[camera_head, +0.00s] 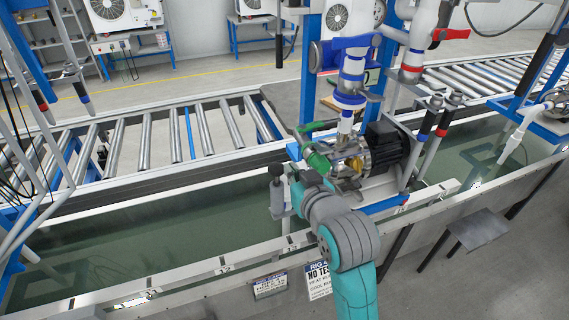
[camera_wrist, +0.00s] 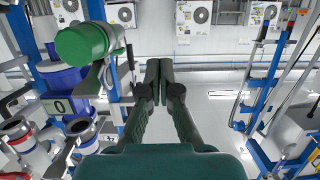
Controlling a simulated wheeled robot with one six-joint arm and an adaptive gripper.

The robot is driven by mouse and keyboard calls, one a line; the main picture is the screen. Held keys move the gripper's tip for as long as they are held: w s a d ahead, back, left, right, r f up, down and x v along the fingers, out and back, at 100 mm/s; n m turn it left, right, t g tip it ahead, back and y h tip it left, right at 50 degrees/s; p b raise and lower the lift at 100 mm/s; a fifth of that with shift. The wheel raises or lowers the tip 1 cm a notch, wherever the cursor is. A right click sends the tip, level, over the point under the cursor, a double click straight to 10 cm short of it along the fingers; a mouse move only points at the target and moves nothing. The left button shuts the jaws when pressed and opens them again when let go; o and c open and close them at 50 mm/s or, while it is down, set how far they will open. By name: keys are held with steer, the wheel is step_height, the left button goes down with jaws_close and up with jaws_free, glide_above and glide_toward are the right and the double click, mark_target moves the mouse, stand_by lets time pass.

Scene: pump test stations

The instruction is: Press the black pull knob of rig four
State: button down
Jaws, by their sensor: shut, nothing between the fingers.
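Rig four, named by a "RIG 4" sign (camera_head: 318,278) on the tank's front, holds a pump with a black motor (camera_head: 385,147) and a green hose fitting (camera_head: 318,160). A dark knob-like cap (camera_head: 276,171) stands upright on a post left of the pump. It may be the black pull knob; I cannot confirm this. My gripper (camera_wrist: 165,64) is shut and empty in the wrist view, its fingers together over open floor. In the head view my wrist is close to the pump's left side, and my fingers cannot be made out. No pull knob is clear in the wrist view.
A green cylinder (camera_wrist: 86,44) and blue and white pipework crowd the left of the wrist view. Blue posts (camera_wrist: 270,70) stand at its right. A roller conveyor (camera_head: 145,140) runs behind the water tank (camera_head: 150,235). A small grey shelf (camera_head: 478,229) juts out at the right.

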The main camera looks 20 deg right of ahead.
glide_above(278, 172)
step_height(278, 172, down, 2)
steer(key=shift+w+f, duration=0.15)
steer(key=shift+f, duration=0.1)
steer(key=shift+s+f, duration=0.2)
steer(key=shift+f, duration=1.75)
steer(key=shift+f, duration=0.1)
steer(key=shift+f, duration=2.1)
steer(key=shift+r, duration=0.1)
